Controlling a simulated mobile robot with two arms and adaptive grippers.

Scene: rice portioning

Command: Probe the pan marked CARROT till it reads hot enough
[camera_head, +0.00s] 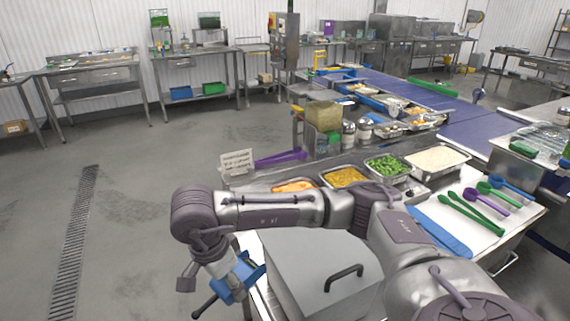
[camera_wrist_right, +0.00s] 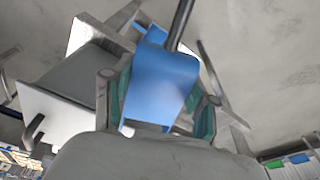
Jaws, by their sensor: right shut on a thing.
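My right gripper (camera_head: 222,279) hangs over the floor, left of the steel counter. It is shut on a blue probe thermometer (camera_wrist_right: 165,80). A dark rod (camera_wrist_right: 181,22) extends from the blue body, and no reading shows. The blue body also shows in the head view (camera_head: 236,285). A steel pan of orange food (camera_head: 293,186), which looks like carrot, sits on the counter, partly hidden behind my right arm. The probe is well apart from it. I cannot read a CARROT mark. My left gripper is not in view.
Pans of yellow food (camera_head: 343,177), peas (camera_head: 387,165) and rice (camera_head: 437,158) stand right of the orange one. A grey lidded box (camera_head: 325,280) stands in front. A small sign (camera_head: 238,162) stands behind. Green and purple utensils lie at the right. The floor at left is clear.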

